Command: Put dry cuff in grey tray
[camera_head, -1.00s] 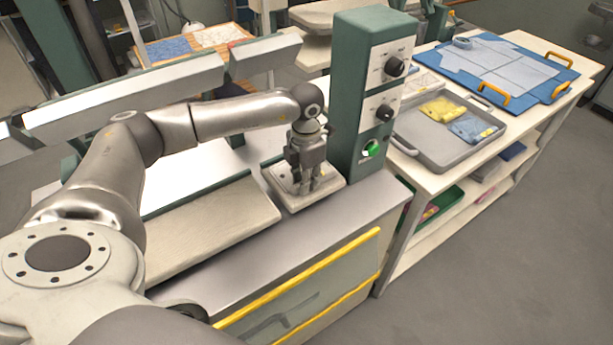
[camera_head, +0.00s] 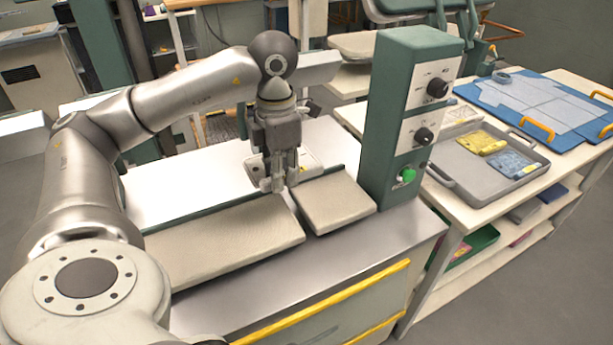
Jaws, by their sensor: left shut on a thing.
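My left gripper (camera_head: 274,184) points down above the worktop, left of the green control box. It is shut on a pale flat piece (camera_head: 307,164) with a small yellow mark, which looks like the cuff. My fingers hide part of this piece, and its exact hold is hard to see. The grey tray (camera_head: 457,166) stands on the side table to the right of the control box. A yellow piece (camera_head: 481,142) and a blue piece (camera_head: 513,163) lie in it side by side. My right gripper is not in view.
The tall green control box (camera_head: 385,130) stands between my gripper and the tray. A long pad (camera_head: 225,242) and a short pad (camera_head: 338,203) lie bare on the worktop. A blue board (camera_head: 570,143) with yellow handles lies behind the tray.

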